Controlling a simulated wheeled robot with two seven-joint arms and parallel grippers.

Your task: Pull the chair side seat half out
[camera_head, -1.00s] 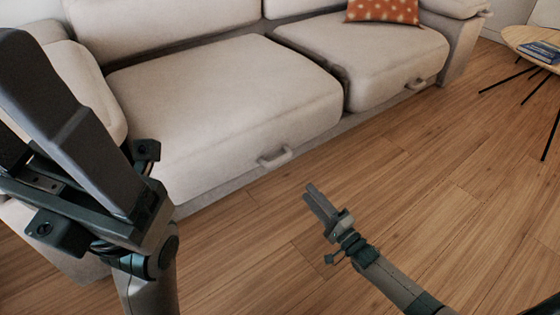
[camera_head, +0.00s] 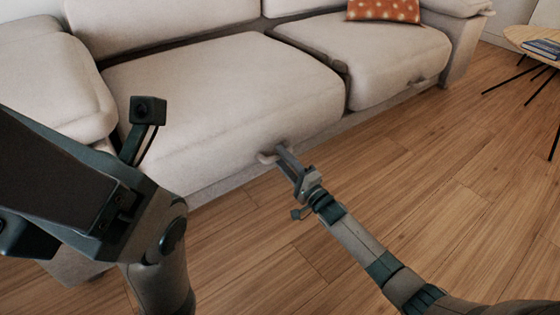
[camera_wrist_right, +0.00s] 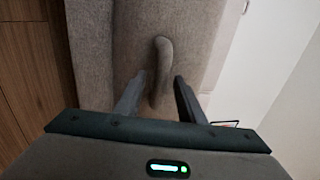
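A light grey sofa has two seats side by side. The left seat (camera_head: 220,100) has a small handle (camera_head: 265,157) low on its front. The right seat (camera_head: 370,60) has a similar handle (camera_head: 417,81). My right gripper (camera_head: 281,150) is at the left seat's handle. In the right wrist view, that handle (camera_wrist_right: 162,62) stands between the two open fingers of my right gripper (camera_wrist_right: 160,80); I cannot tell whether they touch it. My left gripper (camera_head: 50,165) is large at the left edge, partly cut off, away from both handles.
An orange dotted cushion (camera_head: 384,10) lies on the right seat. A round wooden side table (camera_head: 520,38) with a blue book (camera_head: 541,48) stands at the upper right on thin black legs. The wooden floor (camera_head: 440,190) in front of the sofa is clear.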

